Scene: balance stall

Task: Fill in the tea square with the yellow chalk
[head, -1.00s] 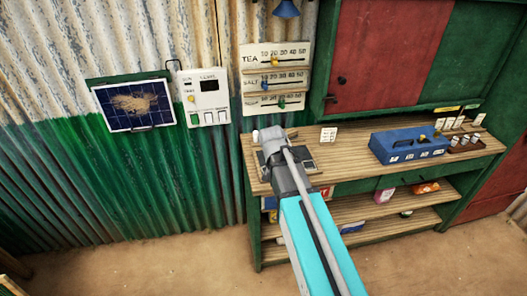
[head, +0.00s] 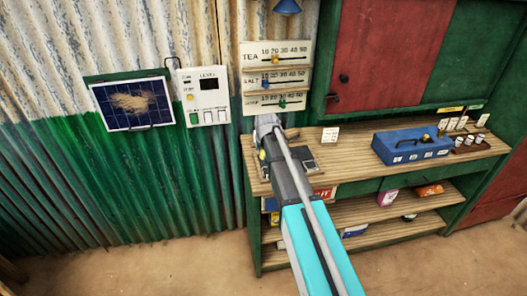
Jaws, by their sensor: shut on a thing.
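The price board (head: 305,50) hangs on the wall at upper middle, with rows reading TEA, SALT and a lowest one like SOAP. The TEA row (head: 290,58) carries the numbers 10 to 50 and a small yellow mark (head: 275,60). I cannot make out a separate square there. My gripper (head: 267,122) is at the far end of my arm, just below the board's lower left corner, above the counter's left end. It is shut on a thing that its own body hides. I cannot make out the yellow chalk.
A counter (head: 350,150) runs right, with a scale (head: 302,158) beside my arm, a white card (head: 330,135), a blue box (head: 412,146) and small cups. Left on the wall are a LEVEL panel (head: 204,115) and a dark blue panel (head: 110,98) bearing straw-like litter.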

